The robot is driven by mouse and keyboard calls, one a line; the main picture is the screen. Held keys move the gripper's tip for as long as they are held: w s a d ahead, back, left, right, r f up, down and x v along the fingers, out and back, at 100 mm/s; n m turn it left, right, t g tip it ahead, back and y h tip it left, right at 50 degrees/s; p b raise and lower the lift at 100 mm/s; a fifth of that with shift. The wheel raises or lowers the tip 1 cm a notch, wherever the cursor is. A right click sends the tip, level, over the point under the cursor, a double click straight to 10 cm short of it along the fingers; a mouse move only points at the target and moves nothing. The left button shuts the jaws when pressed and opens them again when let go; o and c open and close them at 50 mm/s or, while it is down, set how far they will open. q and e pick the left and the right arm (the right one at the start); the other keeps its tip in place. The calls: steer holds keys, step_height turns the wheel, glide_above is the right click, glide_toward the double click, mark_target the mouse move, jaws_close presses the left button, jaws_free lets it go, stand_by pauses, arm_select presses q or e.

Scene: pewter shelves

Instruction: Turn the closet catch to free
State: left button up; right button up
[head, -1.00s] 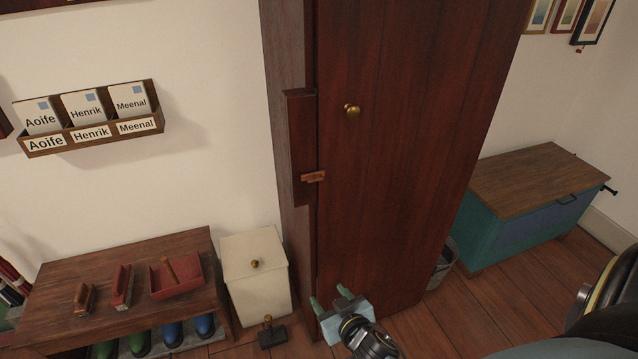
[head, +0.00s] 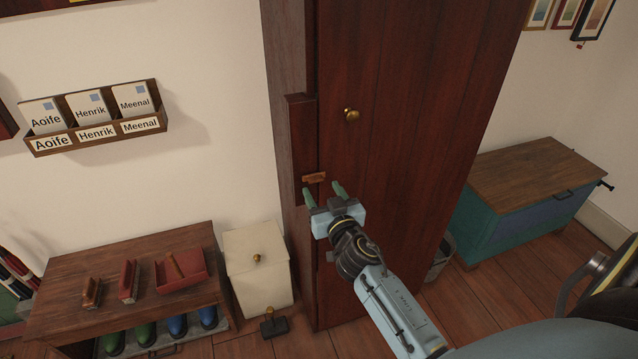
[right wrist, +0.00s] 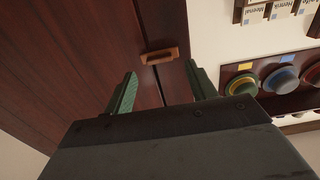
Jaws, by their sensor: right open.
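The closet catch (head: 314,178) is a small orange-brown wooden bar on the edge of the dark red closet door (head: 400,130). It lies crosswise over the seam between the door and the frame strip. My right gripper (head: 322,192) is open, its two green fingers reaching up just below the catch. In the right wrist view the catch (right wrist: 160,55) lies beyond the fingertips, between them in the picture, with a gap and nothing in the jaws. My left gripper is not in view.
A brass knob (head: 351,115) sits on the door above the catch. A cream bin (head: 258,275) and a shoe bench (head: 120,262) stand at the lower left. A letter rack (head: 95,122) hangs on the wall. A teal chest (head: 530,200) stands at the right.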

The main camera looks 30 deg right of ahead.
mark_target(317, 181)
steer(key=shift+x, duration=1.7)
steer(key=c, duration=1)
